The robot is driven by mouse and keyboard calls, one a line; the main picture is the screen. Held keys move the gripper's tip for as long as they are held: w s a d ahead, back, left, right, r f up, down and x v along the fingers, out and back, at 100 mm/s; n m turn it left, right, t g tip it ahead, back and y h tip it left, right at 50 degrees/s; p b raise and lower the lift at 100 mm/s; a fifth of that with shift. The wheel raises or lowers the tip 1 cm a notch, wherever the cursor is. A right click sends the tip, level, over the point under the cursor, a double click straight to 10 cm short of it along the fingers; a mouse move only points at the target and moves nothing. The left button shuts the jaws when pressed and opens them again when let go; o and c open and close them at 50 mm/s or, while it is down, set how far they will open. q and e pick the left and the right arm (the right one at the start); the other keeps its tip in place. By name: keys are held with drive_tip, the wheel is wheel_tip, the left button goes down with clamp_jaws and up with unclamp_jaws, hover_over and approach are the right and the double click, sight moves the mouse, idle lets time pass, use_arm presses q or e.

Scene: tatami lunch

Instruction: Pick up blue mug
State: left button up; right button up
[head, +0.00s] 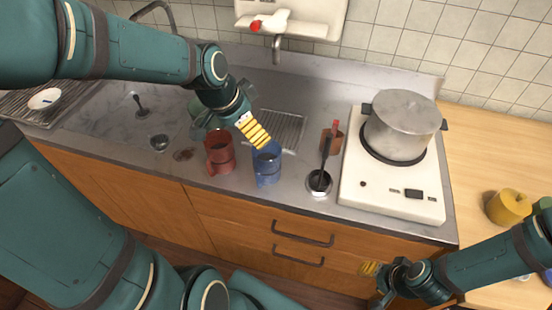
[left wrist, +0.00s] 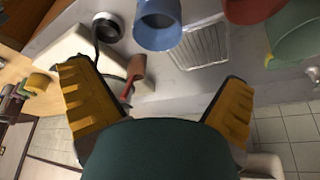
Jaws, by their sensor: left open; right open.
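The blue mug (head: 267,170) stands on the steel counter, right of a red mug (head: 219,155). My left gripper (head: 256,133) is open, with its yellow fingers just behind and above the blue mug's rim in the head view. In the left wrist view the blue mug (left wrist: 158,26) is at the top, beyond the two spread fingers, with nothing between them. The red mug (left wrist: 250,8) is at that view's top edge. My right gripper (head: 372,272) is open at the lower right, away from the mugs and in front of the drawers.
A metal pot (head: 400,125) sits on a white stove (head: 390,190) to the right. A small cup with a dark utensil (head: 320,182) stands between stove and blue mug. A green container (left wrist: 298,38) is beyond the red mug. A tap (head: 277,48) hangs behind the counter.

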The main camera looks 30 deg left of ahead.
use_arm(q)
drive_tip(key=b, duration=0.2)
approach(266, 153)
drive_tip(key=s+d, duration=0.2)
drive_tip(key=shift+w+d+b+x, duration=0.1)
drive_tip(key=shift+b+x, duration=0.5)
drive_tip(key=shift+x, duration=0.85)
drive_tip(key=shift+w+d+b+x, duration=0.15)
drive_tip(key=shift+b+x, duration=0.45)
drive_tip(key=shift+x, duration=0.85)
drive_tip(key=shift+r, duration=0.15)
drive_tip(key=shift+c, duration=0.3)
drive_tip(key=c, duration=1.1)
